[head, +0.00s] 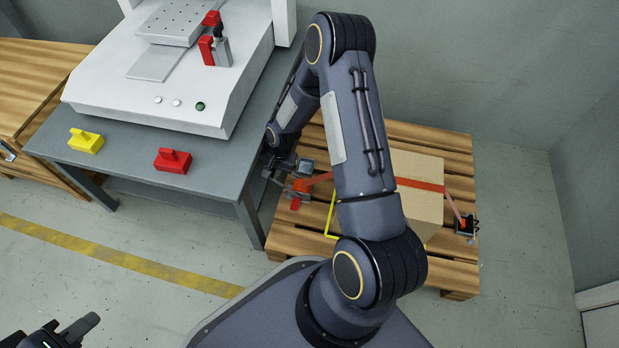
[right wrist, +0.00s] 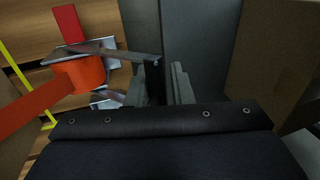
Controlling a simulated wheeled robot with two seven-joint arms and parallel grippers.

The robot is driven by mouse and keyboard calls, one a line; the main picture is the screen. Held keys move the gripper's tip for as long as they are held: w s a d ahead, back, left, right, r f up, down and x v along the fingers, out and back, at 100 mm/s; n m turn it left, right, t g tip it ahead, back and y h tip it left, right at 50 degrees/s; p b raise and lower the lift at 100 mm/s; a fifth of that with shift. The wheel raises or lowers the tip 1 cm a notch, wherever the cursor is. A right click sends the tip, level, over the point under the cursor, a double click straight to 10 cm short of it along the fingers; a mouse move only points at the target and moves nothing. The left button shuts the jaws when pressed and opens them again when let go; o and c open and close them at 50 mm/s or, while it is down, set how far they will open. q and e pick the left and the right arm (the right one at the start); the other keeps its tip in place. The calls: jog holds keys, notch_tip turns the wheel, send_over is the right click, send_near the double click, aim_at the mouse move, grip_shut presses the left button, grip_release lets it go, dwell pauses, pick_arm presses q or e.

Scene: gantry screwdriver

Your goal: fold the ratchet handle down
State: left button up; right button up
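The ratchet (head: 301,187) sits on the near left side of a cardboard box (head: 418,211), with the orange-red strap running into it. In the right wrist view its orange strap roll (right wrist: 80,74) and flat metal handle (right wrist: 120,54) show at the left. The handle sticks out toward my right gripper (right wrist: 166,80). The handle's end is at the fingers, which stand somewhat apart; whether they clamp it is unclear.
The box stands on a wooden pallet (head: 455,272). A grey table (head: 225,178) close to its left bears a white machine (head: 150,103), a yellow block (head: 85,141) and a red block (head: 173,160). A second ratchet (head: 465,226) shows at the box's right. Floor in front is clear.

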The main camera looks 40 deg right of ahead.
jog(key=shift+w+a+f, duration=0.1)
jog(key=shift+w+a, duration=0.05)
jog(key=shift+w+a+f+t+y, duration=0.15)
jog(key=shift+w+a+f, duration=0.2)
jog(key=shift+f, duration=0.3)
jog(key=shift+w+a+f+t+y, duration=0.2)
jog(key=shift+w+f, duration=0.1)
jog(key=shift+f, duration=0.35)
jog(key=shift+o, duration=1.1)
jog(key=shift+r, duration=0.1)
